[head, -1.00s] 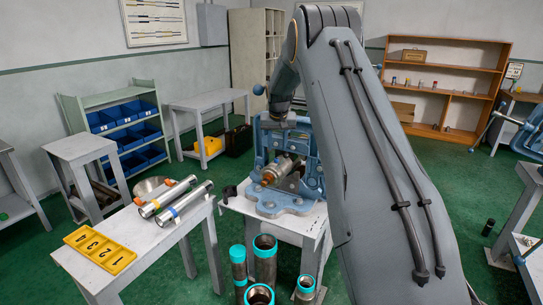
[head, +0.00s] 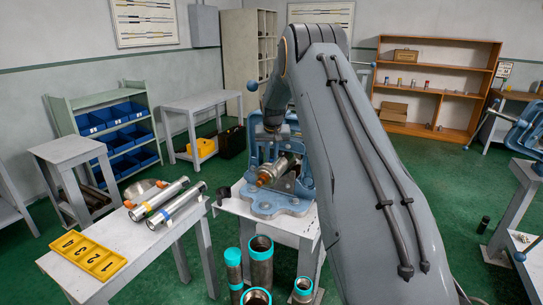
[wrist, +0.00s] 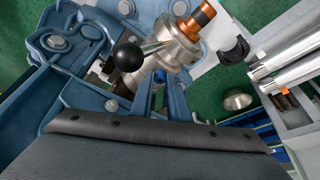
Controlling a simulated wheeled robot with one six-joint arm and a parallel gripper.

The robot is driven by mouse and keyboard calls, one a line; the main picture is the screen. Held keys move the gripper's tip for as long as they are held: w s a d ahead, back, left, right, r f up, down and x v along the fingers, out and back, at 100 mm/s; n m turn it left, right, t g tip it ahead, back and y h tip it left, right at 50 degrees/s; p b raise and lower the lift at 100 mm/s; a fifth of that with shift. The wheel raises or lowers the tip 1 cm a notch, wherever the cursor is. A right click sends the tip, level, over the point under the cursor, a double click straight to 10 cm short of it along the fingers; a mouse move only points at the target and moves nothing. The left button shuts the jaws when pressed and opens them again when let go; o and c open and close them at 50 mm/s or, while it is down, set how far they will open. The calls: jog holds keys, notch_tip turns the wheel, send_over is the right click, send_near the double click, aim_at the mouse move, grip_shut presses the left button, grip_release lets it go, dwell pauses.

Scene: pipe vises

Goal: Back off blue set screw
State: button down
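A blue vise (head: 268,209) stands on a small white table, and it also fills the left of the wrist view (wrist: 62,75). A silver cylindrical piece with a copper-coloured end (head: 283,169) sits in its middle; it also shows in the wrist view (wrist: 172,48). A lever with a black ball knob (wrist: 127,55) crosses in front of that piece. A blue ball (head: 252,86) sticks out at the vise's upper left. I cannot pick out the set screw with certainty.
Several teal-topped pipes (head: 261,262) stand in front of the vise table. My arm hides the vise's right side.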

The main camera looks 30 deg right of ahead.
jog(key=shift+d+n, duration=0.1)
jog(key=shift+n, duration=0.2)
jog(key=n+y+b, duration=0.1)
jog(key=n+b, duration=0.1)
jog(key=shift+d+f+n, duration=0.1)
jog(key=shift+d+n, duration=0.05)
jog(key=shift+n, duration=0.25)
jog(key=n+y+b, duration=0.1)
jog(key=n+b, duration=0.2)
jog(key=shift+d+f+n+y, duration=0.1)
jog(key=shift+d+n+y, duration=0.05)
jog(key=shift+n+y, duration=0.2)
jog(key=n+y+b, duration=0.1)
jog(key=n+b, duration=0.3)
jog(key=shift+w+d+y, duration=0.1)
jog(key=shift+d+y, duration=0.05)
jog(key=shift+y, duration=0.2)
jog(key=shift+n+g+y+b, duration=0.3)
jog(key=shift+n+g+b, duration=0.4)
jog(key=shift+n, duration=0.65)
jog(key=shift+d, duration=0.1)
jog(key=c, duration=1.7)
grip_release()
jog(key=shift+r, duration=0.3)
